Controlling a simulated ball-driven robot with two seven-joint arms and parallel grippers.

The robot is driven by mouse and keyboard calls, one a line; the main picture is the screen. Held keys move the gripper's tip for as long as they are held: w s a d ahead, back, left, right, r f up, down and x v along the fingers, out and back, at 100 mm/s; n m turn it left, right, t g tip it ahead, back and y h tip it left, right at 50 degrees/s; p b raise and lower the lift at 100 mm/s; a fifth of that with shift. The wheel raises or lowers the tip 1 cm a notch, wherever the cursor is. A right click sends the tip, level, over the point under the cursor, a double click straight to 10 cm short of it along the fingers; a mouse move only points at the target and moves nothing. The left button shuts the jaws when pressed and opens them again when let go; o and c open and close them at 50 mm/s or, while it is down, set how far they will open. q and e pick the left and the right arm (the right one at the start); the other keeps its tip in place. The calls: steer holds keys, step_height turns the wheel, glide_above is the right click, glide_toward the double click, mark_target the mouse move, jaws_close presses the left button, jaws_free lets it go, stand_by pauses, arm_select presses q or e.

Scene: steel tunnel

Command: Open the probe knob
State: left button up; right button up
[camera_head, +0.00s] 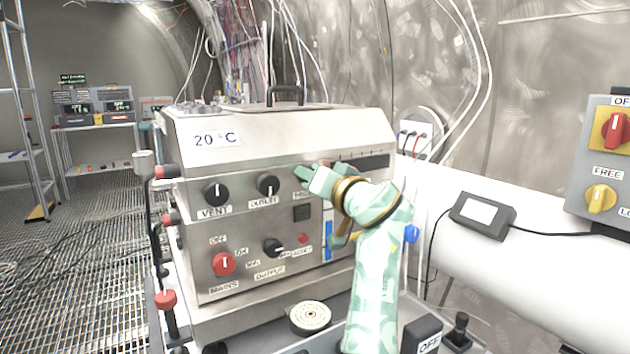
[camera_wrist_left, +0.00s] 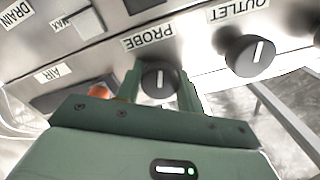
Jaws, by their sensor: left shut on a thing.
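The probe knob (camera_wrist_left: 159,82) is a round black knob with a white pointer line, under an upside-down PROBE label (camera_wrist_left: 148,36) in the left wrist view. The line looks about upright in that picture. My left gripper (camera_wrist_left: 160,76) has one green finger on each side of the knob and is shut on it. In the head view my left gripper (camera_head: 306,175) reaches the front of the steel cabinet (camera_head: 250,150), right of the outlet knob (camera_head: 268,185), and hides the probe knob. My right gripper is in neither view.
The vent knob (camera_head: 215,193) is left of the outlet knob. Below are a red mains knob (camera_head: 223,264) and a black output knob (camera_head: 273,248). In the left wrist view the outlet knob (camera_wrist_left: 249,55) is close beside my fingers.

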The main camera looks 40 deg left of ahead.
arm_select(q)
steer(key=o, duration=1)
steer(key=p+v, duration=0.2)
steer(key=v, duration=1.4)
steer(key=shift+d+f+p, duration=0.1)
steer(key=shift+d+p, duration=0.05)
steer(key=shift+p, duration=0.25)
steer(key=shift+d+f, duration=0.1)
